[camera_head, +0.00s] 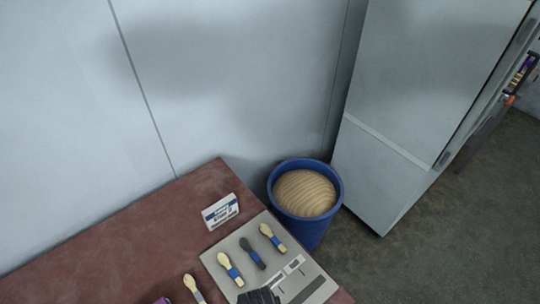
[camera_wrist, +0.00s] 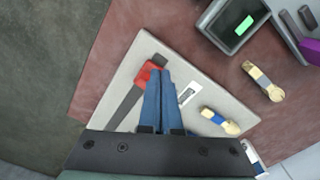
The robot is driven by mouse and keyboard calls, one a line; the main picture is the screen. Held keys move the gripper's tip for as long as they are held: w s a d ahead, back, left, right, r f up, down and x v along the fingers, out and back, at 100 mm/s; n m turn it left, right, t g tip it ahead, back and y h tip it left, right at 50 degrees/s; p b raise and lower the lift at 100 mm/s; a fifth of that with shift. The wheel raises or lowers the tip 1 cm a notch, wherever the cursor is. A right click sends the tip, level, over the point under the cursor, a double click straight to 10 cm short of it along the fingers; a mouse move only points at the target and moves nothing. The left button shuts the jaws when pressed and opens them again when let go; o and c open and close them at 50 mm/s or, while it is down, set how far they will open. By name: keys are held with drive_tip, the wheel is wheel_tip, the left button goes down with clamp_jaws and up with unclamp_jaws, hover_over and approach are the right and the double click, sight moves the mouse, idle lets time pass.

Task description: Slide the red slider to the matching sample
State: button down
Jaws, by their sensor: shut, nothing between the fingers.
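The red slider (camera_wrist: 149,72) sits on a dark track (camera_wrist: 124,108) near one corner of the pale board (camera_wrist: 200,84). My gripper (camera_wrist: 161,74) is shut and empty, with its blue fingertips right beside the slider. I cannot tell whether they touch it. In the head view the board (camera_head: 216,262) carries three spoon-shaped samples: a pale one with a blue band (camera_head: 230,268), a dark one (camera_head: 252,253) and another pale one (camera_head: 272,238). The track (camera_head: 308,290) shows at the bottom, partly cut off. The slider cannot be made out there.
A loose spoon (camera_head: 193,288) lies on the red-brown table (camera_head: 110,250) left of the board. A small white box (camera_head: 220,211) stands behind it. A blue bin (camera_head: 312,230) stands beyond the table edge. A device with a green display (camera_wrist: 243,25) shows in the wrist view.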

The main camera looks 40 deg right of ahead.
drive_tip(key=shift+f, duration=0.15)
drive_tip(key=shift+f+b, duration=0.75)
drive_tip(key=shift+f, duration=0.2)
drive_tip(key=shift+d, duration=0.1)
drive_tip(key=shift+w+d+b, duration=0.15)
drive_tip(key=shift+d+b, duration=0.2)
drive_tip(key=shift+d, duration=3.65)
drive_tip(key=shift+w+d+b, duration=0.15)
drive_tip(key=shift+d+b, duration=1.1)
drive_tip(key=shift+d, duration=3.1)
drive_tip(key=shift+a+p, duration=0.55)
drive_tip(key=shift+a, duration=0.05)
wheel_tip(320, 180, up, 7)
drive_tip(key=p, duration=0.7)
